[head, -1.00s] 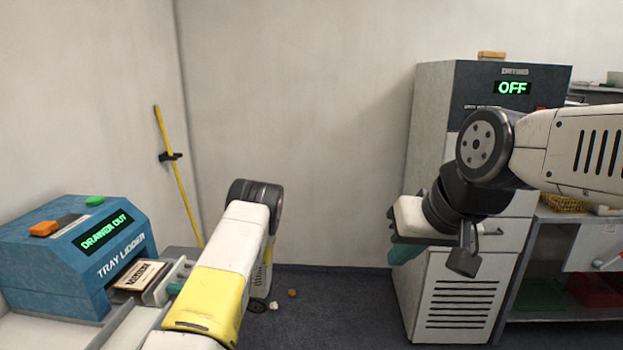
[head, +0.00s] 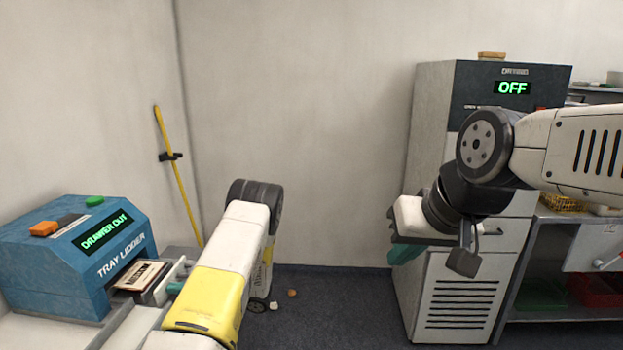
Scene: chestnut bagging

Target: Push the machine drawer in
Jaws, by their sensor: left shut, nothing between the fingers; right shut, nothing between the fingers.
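The blue tray lidder machine (head: 60,265) stands at the left, and its green display reads "DRAWER OUT". Its drawer (head: 165,280) sticks out of the slot toward the right, with a printed packet or tray (head: 138,276) lying in it. My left gripper (head: 174,289) shows only as a teal tip at the drawer's front, mostly hidden behind my own arm; it looks at or touching the drawer front. My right gripper (head: 405,252) is shut and empty, in front of the grey cabinet, far from the drawer.
The grey cabinet (head: 465,270) with an "OFF" display stands at the right, beside a shelf unit (head: 530,250). A yellow-handled pole (head: 178,180) leans by the left wall. Small bits (head: 292,293) lie on the dark floor. The wall area in the middle is clear.

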